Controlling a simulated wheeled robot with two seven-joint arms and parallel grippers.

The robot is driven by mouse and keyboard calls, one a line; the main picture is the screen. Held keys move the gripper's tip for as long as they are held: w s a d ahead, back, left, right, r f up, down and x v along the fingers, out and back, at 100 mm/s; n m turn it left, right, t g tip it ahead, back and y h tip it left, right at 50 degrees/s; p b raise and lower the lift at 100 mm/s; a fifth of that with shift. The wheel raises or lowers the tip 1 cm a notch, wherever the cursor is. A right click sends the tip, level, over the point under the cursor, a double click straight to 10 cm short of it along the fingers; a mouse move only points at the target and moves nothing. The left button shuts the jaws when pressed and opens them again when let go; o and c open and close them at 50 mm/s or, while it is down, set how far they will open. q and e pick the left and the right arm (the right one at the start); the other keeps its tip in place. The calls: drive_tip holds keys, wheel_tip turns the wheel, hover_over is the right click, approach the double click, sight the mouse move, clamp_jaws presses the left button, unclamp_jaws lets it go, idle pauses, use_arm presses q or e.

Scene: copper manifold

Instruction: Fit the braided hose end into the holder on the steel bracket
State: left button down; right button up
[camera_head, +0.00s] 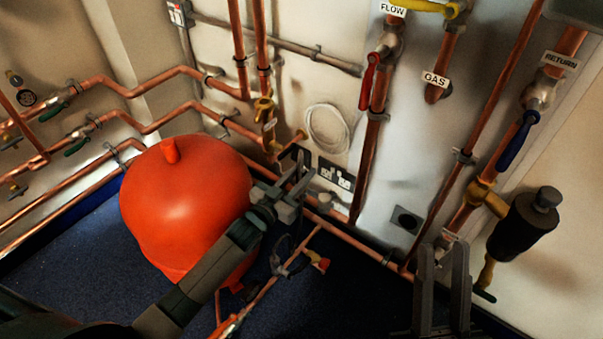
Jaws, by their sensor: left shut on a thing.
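My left gripper (297,184) reaches in past the red vessel and is shut on what looks like the braided hose end, mostly hidden by the fingers. A thin dark hose (296,240) seems to hang below the gripper toward a small red-handled valve (319,262) on a low copper pipe. I cannot clearly make out the steel bracket or its holder; dark parts beside the fingers blend together. My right gripper (442,265) is at the lower right, fingers pointing up with a gap between them, open and empty.
The large red vessel (185,205) stands left of my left gripper. Copper pipes (370,160) run up the wall, with a red lever (368,80) and a blue lever (517,140). A black cylinder (525,222) is at the right. Blue floor (85,250) is clear at the left.

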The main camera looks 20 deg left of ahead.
use_arm(q)
drive_tip(key=shift+f+b, duration=0.3)
drive_tip(key=shift+f, duration=0.4)
use_arm(e)
drive_tip(key=shift+f, duration=0.3)
use_arm(q)
drive_tip(key=c, duration=1.4)
unclamp_jaws()
drive_tip(key=shift+s+a, duration=0.1)
drive_tip(key=shift+s, duration=0.25)
drive_tip(key=shift+p+v, duration=1.5)
drive_tip(key=shift+v, duration=6.85)
use_arm(e)
wheel_tip(320, 180, down, 8)
drive_tip(key=w+a+g+h, duration=0.1)
drive_tip(key=a+g, duration=0.1)
drive_tip(key=g, duration=0.3)
drive_tip(key=shift+w+a+r, duration=0.2)
drive_tip(key=shift+w+a, duration=0.05)
drive_tip(key=shift+w, duration=0.1)
